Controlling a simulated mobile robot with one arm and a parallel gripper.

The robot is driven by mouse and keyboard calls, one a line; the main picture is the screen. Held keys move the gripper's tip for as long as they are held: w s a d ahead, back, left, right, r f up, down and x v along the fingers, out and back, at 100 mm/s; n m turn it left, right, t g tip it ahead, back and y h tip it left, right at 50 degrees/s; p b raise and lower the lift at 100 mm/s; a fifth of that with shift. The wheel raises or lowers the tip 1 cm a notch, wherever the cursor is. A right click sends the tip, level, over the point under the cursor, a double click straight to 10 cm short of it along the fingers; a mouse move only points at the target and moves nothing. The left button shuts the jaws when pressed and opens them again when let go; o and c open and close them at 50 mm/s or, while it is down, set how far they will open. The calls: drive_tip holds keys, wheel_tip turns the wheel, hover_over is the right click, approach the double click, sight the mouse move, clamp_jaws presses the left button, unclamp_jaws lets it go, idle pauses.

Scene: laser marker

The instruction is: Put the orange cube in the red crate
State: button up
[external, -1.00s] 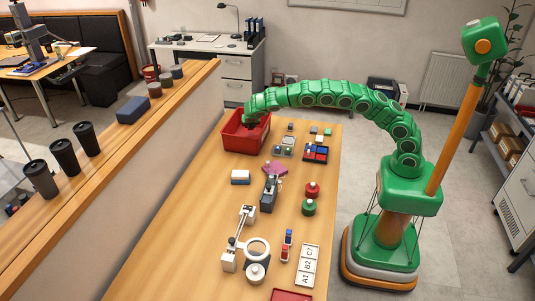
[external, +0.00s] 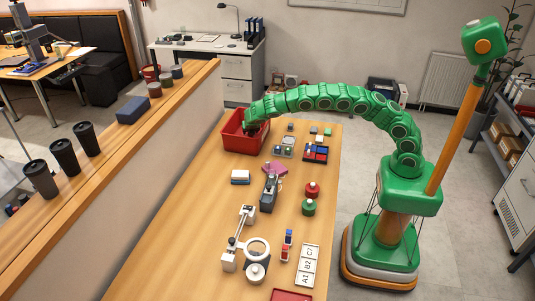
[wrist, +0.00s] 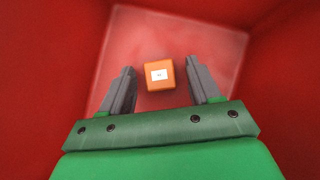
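The red crate (external: 238,143) stands at the far left end of the wooden table in the external view. In the wrist view its red walls (wrist: 50,60) surround my gripper. The orange cube (wrist: 152,84), with a white label on top, is inside the crate, over its floor. My gripper (wrist: 160,80) is open, with one grey finger on each side of the cube and a visible gap at both sides. In the external view my gripper (external: 251,122) reaches down into the crate, and the cube is hidden there.
To the crate's right are small blocks and a tray of red and blue pieces (external: 315,153). A magnifier stand (external: 257,250), a grey device (external: 269,193) and red and green round items stand nearer. A ledge with dark cups (external: 86,139) runs along the left.

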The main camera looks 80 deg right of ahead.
drive_tip(key=shift+r, duration=0.15)
drive_tip(key=v, duration=1.2)
